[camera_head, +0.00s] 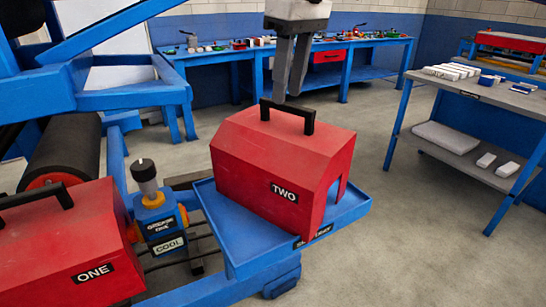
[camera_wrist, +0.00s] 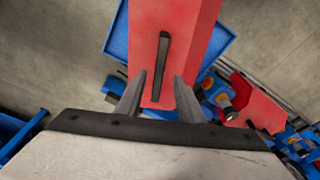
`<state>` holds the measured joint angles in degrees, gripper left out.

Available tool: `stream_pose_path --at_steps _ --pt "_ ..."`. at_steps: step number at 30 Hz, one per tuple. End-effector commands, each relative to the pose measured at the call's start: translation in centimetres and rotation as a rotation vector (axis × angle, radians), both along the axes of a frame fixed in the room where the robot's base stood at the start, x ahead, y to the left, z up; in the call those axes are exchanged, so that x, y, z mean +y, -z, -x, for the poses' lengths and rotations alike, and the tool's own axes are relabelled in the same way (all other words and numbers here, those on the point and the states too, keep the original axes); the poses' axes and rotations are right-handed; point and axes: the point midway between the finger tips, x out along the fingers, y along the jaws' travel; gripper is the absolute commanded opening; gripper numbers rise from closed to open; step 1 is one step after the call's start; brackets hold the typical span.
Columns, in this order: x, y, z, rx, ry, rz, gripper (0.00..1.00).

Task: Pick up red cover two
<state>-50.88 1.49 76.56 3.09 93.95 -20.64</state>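Red cover two (camera_head: 265,170) is a red housing with a "TWO" label and a black handle (camera_head: 288,113) on top. It sits upright on a blue tray (camera_head: 235,245). My gripper (camera_head: 287,98) points down just above and behind the handle in the head view. Its two grey fingers are apart with nothing held. In the wrist view, the fingers (camera_wrist: 160,75) stand on either side of the handle (camera_wrist: 162,60) in the picture, over the red cover (camera_wrist: 190,25). The exact height gap between fingertips and handle is hard to tell.
Red cover one (camera_head: 70,245) with its own black handle sits at the lower left. A blue and orange valve (camera_head: 160,215) with a "COOL" label stands between the covers. Blue frame beams rise at the upper left. A workbench (camera_head: 465,100) stands right; floor between is clear.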

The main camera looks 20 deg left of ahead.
Motion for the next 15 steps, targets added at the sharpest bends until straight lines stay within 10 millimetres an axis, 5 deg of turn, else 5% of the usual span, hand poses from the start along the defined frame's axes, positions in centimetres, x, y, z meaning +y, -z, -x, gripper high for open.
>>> stream_pose_path --at_steps 15 --pt "0.5 5.1 -0.4 0.000 0.000 -0.001 0.34"
